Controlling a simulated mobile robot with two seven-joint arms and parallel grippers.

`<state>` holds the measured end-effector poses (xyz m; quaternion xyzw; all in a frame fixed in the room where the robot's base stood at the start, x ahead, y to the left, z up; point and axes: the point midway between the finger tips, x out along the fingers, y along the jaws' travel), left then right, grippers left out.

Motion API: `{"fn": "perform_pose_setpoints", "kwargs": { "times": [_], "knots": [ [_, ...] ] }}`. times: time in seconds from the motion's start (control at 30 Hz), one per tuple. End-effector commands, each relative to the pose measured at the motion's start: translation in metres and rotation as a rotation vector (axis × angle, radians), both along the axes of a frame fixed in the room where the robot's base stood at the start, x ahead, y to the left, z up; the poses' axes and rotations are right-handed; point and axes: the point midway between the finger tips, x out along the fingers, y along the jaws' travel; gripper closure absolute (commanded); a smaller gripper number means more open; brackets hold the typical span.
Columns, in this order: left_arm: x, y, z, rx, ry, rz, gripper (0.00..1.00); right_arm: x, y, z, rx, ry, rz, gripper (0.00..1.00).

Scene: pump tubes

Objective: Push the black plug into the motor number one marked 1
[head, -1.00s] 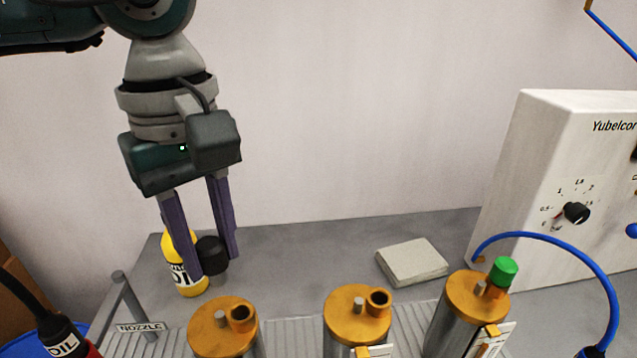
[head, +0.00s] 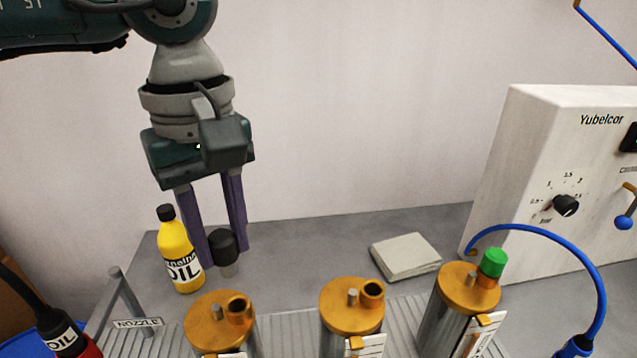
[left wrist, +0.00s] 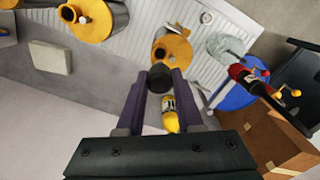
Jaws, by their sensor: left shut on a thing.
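My left gripper (head: 221,255) is shut on the black plug (head: 222,243), holding it upright in the air. The plug also shows between the fingers in the left wrist view (left wrist: 161,77). Below it in the head view stands the left motor (head: 218,318), with an orange top and an open port (head: 239,306); plug and motor are apart. The middle motor (head: 347,310) also has an open port (head: 372,291). The right motor (head: 462,295) has a green plug (head: 494,262) on its port. The motors' number tags are not readable, so I cannot tell which is marked 1.
A yellow oil bottle (head: 177,252) stands just left of the gripper. A pale block (head: 405,256) lies behind the motors. A white Yubelcor unit (head: 560,190) with a blue hose (head: 590,270) is at right.

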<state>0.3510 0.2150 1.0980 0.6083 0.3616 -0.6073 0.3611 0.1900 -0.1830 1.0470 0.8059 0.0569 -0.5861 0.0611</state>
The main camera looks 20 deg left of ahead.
Motion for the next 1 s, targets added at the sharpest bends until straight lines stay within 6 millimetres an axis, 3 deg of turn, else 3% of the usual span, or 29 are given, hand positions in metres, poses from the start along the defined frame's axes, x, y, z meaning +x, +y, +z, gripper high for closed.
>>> {"fn": "perform_pose_setpoints", "kwargs": {
  "times": [0.1, 0.4, 1.0],
  "knots": [
    [0.000, 0.000, -0.018, 0.000, 0.000, 0.000, 1.00, 0.000, 0.000, -0.018, -0.001, 0.000, 0.001, 0.27],
    [0.000, 0.000, -0.044, 0.000, 0.000, -0.001, 1.00, 0.000, -0.001, -0.042, -0.005, 0.000, 0.004, 0.27],
    [0.000, 0.000, -0.045, 0.000, 0.000, 0.000, 1.00, 0.000, -0.001, -0.043, -0.005, 0.000, 0.004, 0.27]
  ]
}}
